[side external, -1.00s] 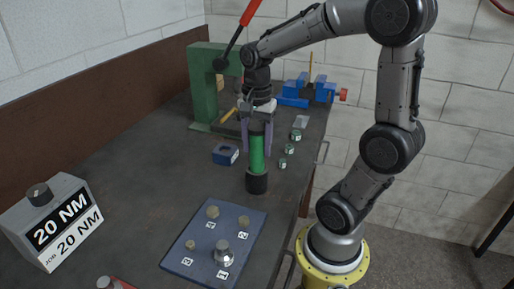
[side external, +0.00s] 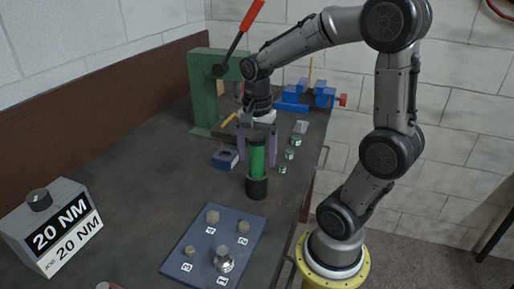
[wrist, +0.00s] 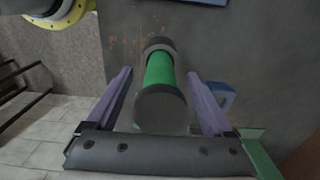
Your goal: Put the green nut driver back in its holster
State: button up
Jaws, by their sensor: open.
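The green nut driver (side external: 257,161) stands upright with its lower end in the black holster (side external: 257,188). Its dark end cap and green handle also show in the wrist view (wrist: 159,73), with the dark holster ring (wrist: 158,45) at the far end. My gripper (side external: 257,163) is above and around the handle, with one purple finger on each side. In the wrist view the fingers (wrist: 160,92) are spread, with gaps between them and the handle. The driver's tip is hidden inside the holster.
A blue plate with bolts (side external: 215,243) lies in front of the holster. A small blue block (side external: 225,159) is to its left, and several small green-marked pieces (side external: 289,154) to its right. A green press frame (side external: 203,95) and blue vise (side external: 305,97) stand behind.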

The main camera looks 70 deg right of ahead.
notch_tip(320, 180, up, 12)
jog(key=shift+r, duration=0.1)
jog(key=s+a+f+n+t, duration=0.2)
jog(key=a+n, duration=0.3)
jog(key=n, duration=0.4)
jog(key=s+a+f+n+t, duration=0.3)
jog(key=a+n, duration=0.3)
jog(key=n, duration=0.3)
jog(key=shift+s+f+t, duration=0.3)
jog(key=shift+s+f, duration=0.5)
jog(key=shift+c, duration=0.2)
dwell(0.7)
